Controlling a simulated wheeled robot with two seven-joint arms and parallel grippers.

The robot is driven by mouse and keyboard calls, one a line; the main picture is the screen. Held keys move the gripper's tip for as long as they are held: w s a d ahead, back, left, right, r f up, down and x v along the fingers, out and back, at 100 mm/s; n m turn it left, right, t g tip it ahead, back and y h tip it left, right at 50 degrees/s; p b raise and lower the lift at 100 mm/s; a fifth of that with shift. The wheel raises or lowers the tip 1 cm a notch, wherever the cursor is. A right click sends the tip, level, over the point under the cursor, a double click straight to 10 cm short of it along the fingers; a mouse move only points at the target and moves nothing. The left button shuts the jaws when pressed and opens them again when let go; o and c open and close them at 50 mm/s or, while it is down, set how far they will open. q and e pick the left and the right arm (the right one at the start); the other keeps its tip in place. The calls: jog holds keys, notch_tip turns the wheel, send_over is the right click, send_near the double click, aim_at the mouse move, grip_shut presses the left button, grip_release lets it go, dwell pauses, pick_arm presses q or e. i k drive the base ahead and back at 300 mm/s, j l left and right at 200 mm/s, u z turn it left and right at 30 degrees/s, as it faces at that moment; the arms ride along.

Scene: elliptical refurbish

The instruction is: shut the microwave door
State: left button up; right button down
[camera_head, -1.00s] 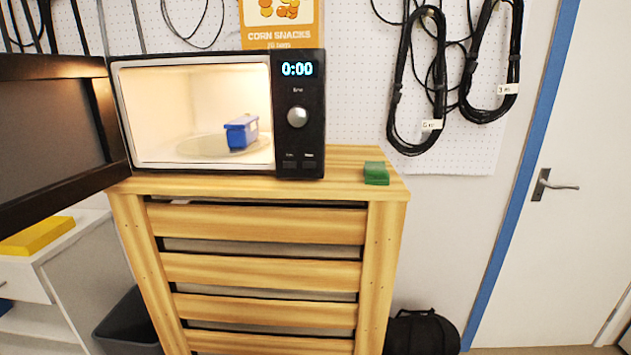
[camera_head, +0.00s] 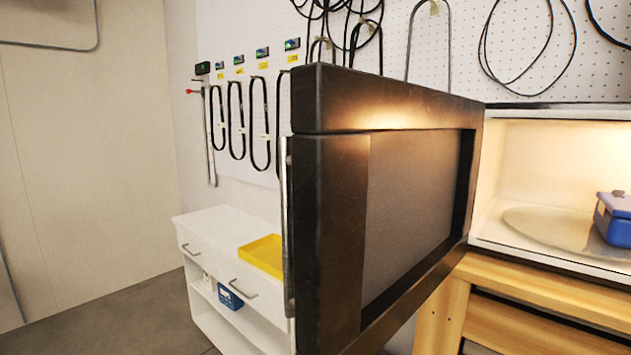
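The microwave door (camera_head: 415,210) stands wide open, swung out toward me, with its dark inner window facing right. A metal handle (camera_head: 287,230) runs upright along its free edge. The lit microwave cavity (camera_head: 545,160) shows at the right, with a round glass plate (camera_head: 535,222) inside. A blue box (camera_head: 616,215) sits on the plate, cut off by the right edge of the picture. The microwave's control panel is out of view. Neither of my grippers is in view.
The microwave stands on a slatted wooden cabinet (camera_head: 540,285). A white drawer unit (camera_head: 215,250) with a yellow tray (camera_head: 262,255) on top stands to the left behind the door. Cables hang on the pegboard wall. Open grey floor (camera_head: 105,308) lies at the left.

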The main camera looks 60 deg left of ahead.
aim_at(379, 175)
jog(key=j, duration=1.35)
jog(key=k+u, duration=0.05)
jog(key=k, duration=0.05)
